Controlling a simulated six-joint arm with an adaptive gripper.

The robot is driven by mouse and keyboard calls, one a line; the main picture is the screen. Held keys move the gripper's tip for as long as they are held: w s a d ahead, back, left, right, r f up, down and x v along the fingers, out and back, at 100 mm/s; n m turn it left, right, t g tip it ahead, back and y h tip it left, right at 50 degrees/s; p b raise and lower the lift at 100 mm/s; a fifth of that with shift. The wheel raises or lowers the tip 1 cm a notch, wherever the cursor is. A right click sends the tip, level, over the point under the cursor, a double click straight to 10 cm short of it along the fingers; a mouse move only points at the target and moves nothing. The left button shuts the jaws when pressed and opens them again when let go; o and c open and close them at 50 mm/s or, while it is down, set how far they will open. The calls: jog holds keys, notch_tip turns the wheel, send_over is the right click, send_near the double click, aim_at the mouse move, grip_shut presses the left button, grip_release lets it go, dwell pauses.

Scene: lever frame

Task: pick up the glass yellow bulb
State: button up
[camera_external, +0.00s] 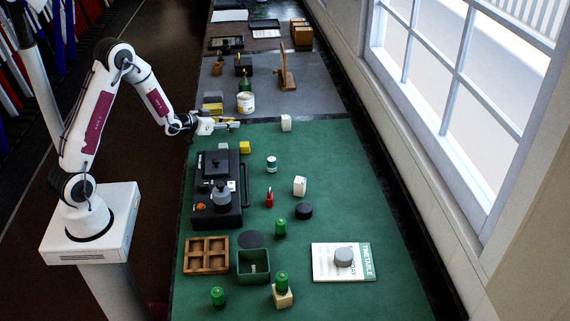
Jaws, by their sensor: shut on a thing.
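My gripper (229,125) is at the far left part of the green mat, low over it near the seam with the grey mat. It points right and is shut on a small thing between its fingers. That thing shows only as a yellowish spot; its colour fits the glass yellow bulb, but its shape is too small to make out. I cannot tell whether it touches the mat. A yellow block (245,147) sits just in front of the gripper, and yellow pieces (213,106) lie behind it on the grey mat.
A black lever box (225,212) stands in front of the gripper. A white block (286,123) is to the right. A white tub (245,102) and a wooden stand (287,72) are behind. Green jars, a wooden tray (206,255) and a booklet (325,270) are nearer.

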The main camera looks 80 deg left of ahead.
jog(key=shift+r, duration=4.4)
